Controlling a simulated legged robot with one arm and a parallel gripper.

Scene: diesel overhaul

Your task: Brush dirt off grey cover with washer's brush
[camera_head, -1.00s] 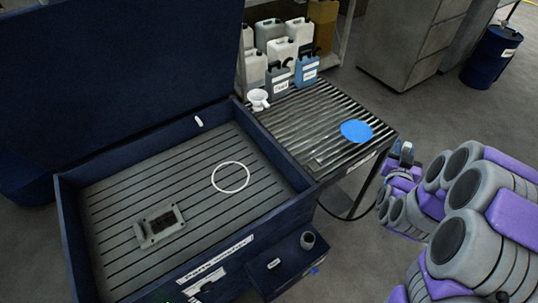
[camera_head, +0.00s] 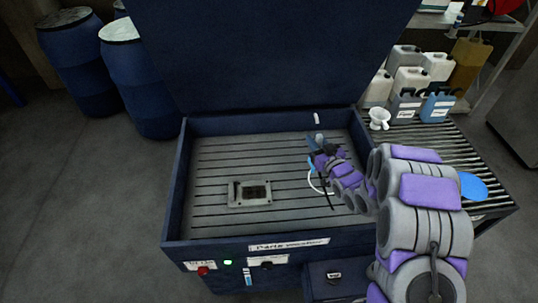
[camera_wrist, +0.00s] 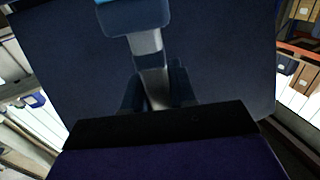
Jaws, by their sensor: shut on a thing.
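The grey cover (camera_head: 236,204), a rectangular plate with a dark middle, lies flat on the slatted floor of the blue parts washer (camera_head: 177,200), left of centre. I cannot make out dirt on it. My gripper (camera_head: 322,146) is over the right part of the basin, to the right of the cover and apart from it. In the wrist view my gripper (camera_wrist: 158,92) is shut on a grey handle (camera_wrist: 147,50) with a blue block-like head (camera_wrist: 135,15), which looks like the brush. Its bristles are not clear.
A white ring (camera_head: 317,184) lies in the basin, partly hidden by my arm. A small white piece (camera_head: 316,118) is at the back wall. The lid (camera_head: 270,55) stands open behind. A roller table (camera_head: 460,150) with jugs (camera_head: 410,79) is at right.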

